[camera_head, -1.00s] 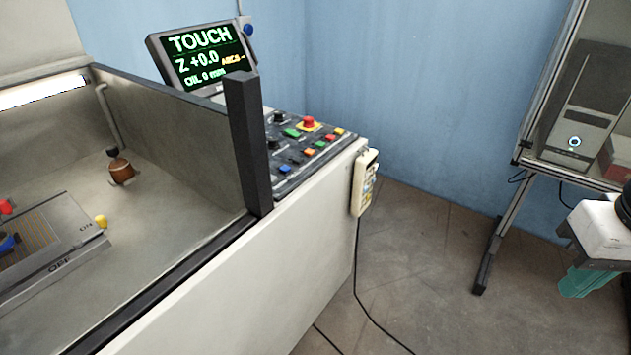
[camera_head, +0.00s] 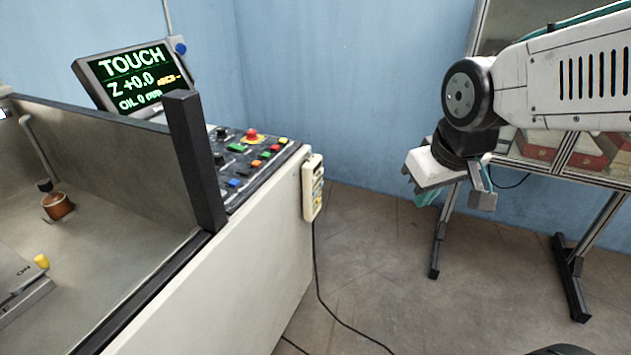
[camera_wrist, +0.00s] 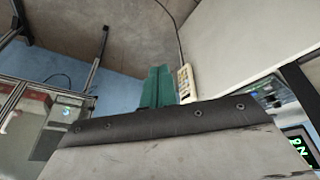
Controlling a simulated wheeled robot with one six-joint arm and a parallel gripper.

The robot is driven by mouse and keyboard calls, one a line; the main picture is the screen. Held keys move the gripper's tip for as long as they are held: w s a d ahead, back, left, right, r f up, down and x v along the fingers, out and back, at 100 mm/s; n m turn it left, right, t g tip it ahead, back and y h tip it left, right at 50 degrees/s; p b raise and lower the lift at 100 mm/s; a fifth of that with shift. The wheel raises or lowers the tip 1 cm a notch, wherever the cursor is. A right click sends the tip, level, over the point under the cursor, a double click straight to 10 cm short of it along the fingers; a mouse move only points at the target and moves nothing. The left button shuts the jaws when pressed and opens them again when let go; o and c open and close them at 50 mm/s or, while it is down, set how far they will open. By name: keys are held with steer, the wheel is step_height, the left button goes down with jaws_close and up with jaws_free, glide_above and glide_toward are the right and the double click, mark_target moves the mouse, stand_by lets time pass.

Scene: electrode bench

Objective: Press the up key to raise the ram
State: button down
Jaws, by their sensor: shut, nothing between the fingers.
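A cream hand pendant (camera_head: 312,188) with small coloured keys hangs on the right end of the machine's white side panel, with a black cable running down to the floor. Its key markings are too small to read, so I cannot tell which is the up key. The pendant also shows in the wrist view (camera_wrist: 185,84), just right of the fingertips. My gripper (camera_wrist: 158,84) has teal fingers, shut and empty, apart from the pendant. In the head view my gripper (camera_head: 426,196) is right of the pendant, partly hidden behind its white body.
The machine's control panel (camera_head: 245,160) has coloured buttons and a red stop knob. A screen (camera_head: 135,78) reads TOUCH, Z +0.0. A black post (camera_head: 195,160) stands at the tank corner. A metal rack (camera_head: 575,262) stands behind my arm. Floor between machine and rack is clear except the cable.

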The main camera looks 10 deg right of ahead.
mark_target(315, 180)
steer(key=w+d+f+n+t, duration=0.1)
steer(key=w+f+n+t, duration=0.3)
steer(key=w, duration=0.9)
steer(key=w+f+n+t, duration=0.1)
steer(key=w+f+t, duration=0.35)
steer(key=w, duration=0.85)
steer(key=w+a+f+n+t+y, duration=0.1)
steer(key=w+f+n+t+y, duration=0.2)
steer(key=f, duration=1.2)
steer(key=w+n+t, duration=0.1)
steer(key=w+t, duration=0.2)
steer(key=shift+n, duration=0.4)
steer(key=shift+w+a, duration=0.1)
steer(key=w+a, duration=0.5)
steer(key=a, duration=0.2)
steer(key=shift+w, duration=0.1)
steer(key=shift+w+a, duration=0.2)
steer(key=shift+a, duration=0.1)
